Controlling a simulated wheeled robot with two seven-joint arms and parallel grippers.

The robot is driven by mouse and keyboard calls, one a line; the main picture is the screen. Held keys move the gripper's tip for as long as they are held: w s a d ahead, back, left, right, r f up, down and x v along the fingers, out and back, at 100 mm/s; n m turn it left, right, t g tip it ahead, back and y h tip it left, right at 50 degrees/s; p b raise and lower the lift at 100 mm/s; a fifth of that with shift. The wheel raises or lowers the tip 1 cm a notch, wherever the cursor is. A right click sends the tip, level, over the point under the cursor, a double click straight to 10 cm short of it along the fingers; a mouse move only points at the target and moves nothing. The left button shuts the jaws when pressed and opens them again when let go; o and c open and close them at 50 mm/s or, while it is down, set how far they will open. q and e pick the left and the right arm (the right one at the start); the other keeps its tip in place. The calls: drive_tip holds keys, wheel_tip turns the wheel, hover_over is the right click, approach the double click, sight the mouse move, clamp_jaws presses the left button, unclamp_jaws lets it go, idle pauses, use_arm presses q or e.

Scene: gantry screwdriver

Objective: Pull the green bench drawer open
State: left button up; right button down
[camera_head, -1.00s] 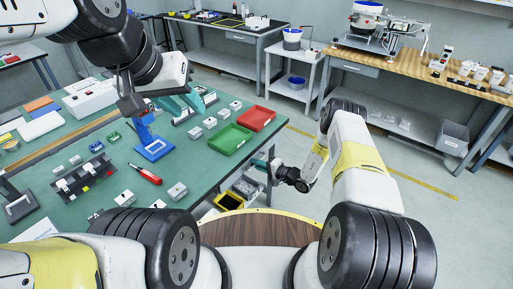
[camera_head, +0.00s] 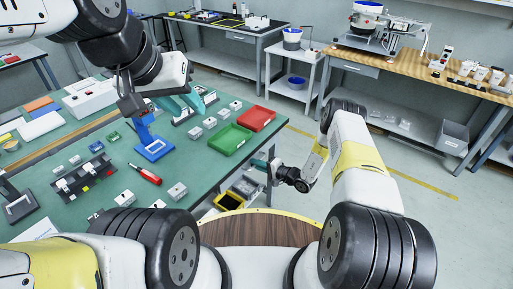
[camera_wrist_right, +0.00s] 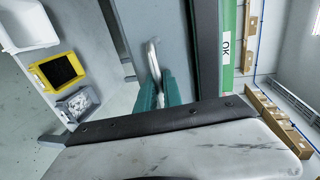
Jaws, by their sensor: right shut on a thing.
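The green-topped bench (camera_head: 90,215) fills the left of the head view. In the right wrist view, the teal fingers of my right gripper (camera_wrist_right: 164,93) are shut on the metal drawer handle (camera_wrist_right: 152,58), which stands out from the grey drawer front (camera_wrist_right: 170,22). In the head view my right gripper (camera_head: 262,164) is at the bench's right edge, and the drawer front is hidden there. I cannot tell whether the drawer stands slightly out. My left gripper (camera_head: 182,102) hangs over the bench top near a blue stand (camera_head: 152,148); its finger gap is unclear.
Green (camera_head: 230,139) and red (camera_head: 256,118) trays, a red screwdriver (camera_head: 146,174) and small grey parts lie on the bench. Bins, including a yellow one (camera_wrist_right: 58,70), sit below beside the drawer. Floor to the right of the bench is clear.

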idle(0.4)
drive_tip(key=f+v, duration=0.3)
drive_tip(key=v, duration=1.5)
drive_tip(key=s+d+f+v, duration=0.1)
drive_tip(key=f+v, duration=0.3)
drive_tip(key=v, duration=1.3)
drive_tip(key=shift+s+d+f, duration=0.2)
drive_tip(key=shift+d, duration=0.3)
drive_tip(key=c, duration=1.8)
unclamp_jaws()
drive_tip(key=shift+o, duration=0.2)
drive_tip(key=v, duration=0.7)
drive_tip(key=shift+s+d, duration=0.2)
drive_tip(key=shift+d, duration=0.1)
drive_tip(key=shift+r, duration=0.15)
